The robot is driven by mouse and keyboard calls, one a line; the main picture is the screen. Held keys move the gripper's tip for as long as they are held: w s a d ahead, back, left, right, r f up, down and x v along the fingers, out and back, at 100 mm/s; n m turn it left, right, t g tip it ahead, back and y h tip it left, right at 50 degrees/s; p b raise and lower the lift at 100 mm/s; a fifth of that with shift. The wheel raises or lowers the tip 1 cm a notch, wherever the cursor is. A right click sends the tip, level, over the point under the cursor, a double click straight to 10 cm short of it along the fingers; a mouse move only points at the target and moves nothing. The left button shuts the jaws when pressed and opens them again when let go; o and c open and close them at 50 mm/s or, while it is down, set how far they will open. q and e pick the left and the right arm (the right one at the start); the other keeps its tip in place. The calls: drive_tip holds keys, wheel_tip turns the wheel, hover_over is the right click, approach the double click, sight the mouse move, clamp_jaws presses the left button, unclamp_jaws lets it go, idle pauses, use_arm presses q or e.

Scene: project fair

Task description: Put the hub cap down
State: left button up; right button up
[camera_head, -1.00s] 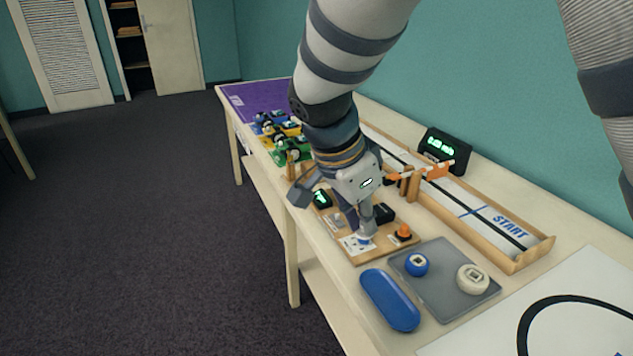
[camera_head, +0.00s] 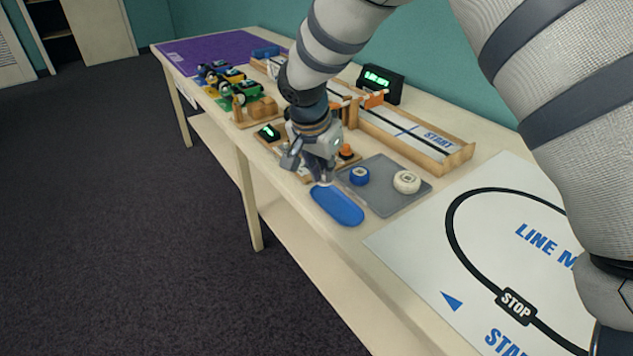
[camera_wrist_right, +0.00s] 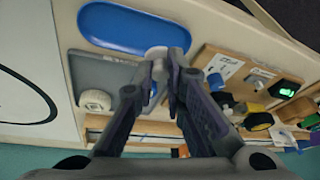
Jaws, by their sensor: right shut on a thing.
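In the right wrist view, the fingertips (camera_wrist_right: 161,72) are close together on a small pale disc, which looks like the hub cap (camera_wrist_right: 155,52). The disc overlaps the edge of the blue tray (camera_wrist_right: 125,27) in that view. I cannot tell whether it touches the tray. The fingers hide part of it. The blue tray looks otherwise empty. My left gripper is not in view.
A grey tray (camera_head: 385,198) beside the blue one holds a blue wheel (camera_head: 359,176) and a white wheel (camera_head: 406,182). The line mat (camera_head: 420,235) covers the front right.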

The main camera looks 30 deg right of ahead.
sight(325, 198)
drive_tip(key=shift+w+d+f, duration=0.3)
drive_tip(key=shift+f, duration=0.25)
drive_tip(key=shift+w+d+f, duration=0.3)
drive_tip(key=shift+f, duration=0.25)
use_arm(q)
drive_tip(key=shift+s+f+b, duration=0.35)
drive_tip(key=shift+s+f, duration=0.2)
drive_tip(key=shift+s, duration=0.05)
use_arm(e)
drive_tip(key=shift+a+x, duration=0.15)
drive_tip(key=shift+x, duration=0.75)
drive_tip(key=shift+a+x, duration=0.15)
drive_tip(key=shift+x, duration=0.75)
drive_tip(key=shift+s+f, duration=0.1)
drive_tip(key=shift+f, duration=0.15)
drive_tip(key=o, duration=0.7)
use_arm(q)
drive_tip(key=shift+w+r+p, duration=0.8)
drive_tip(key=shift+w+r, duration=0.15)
use_arm(e)
drive_tip(key=v, duration=1.2)
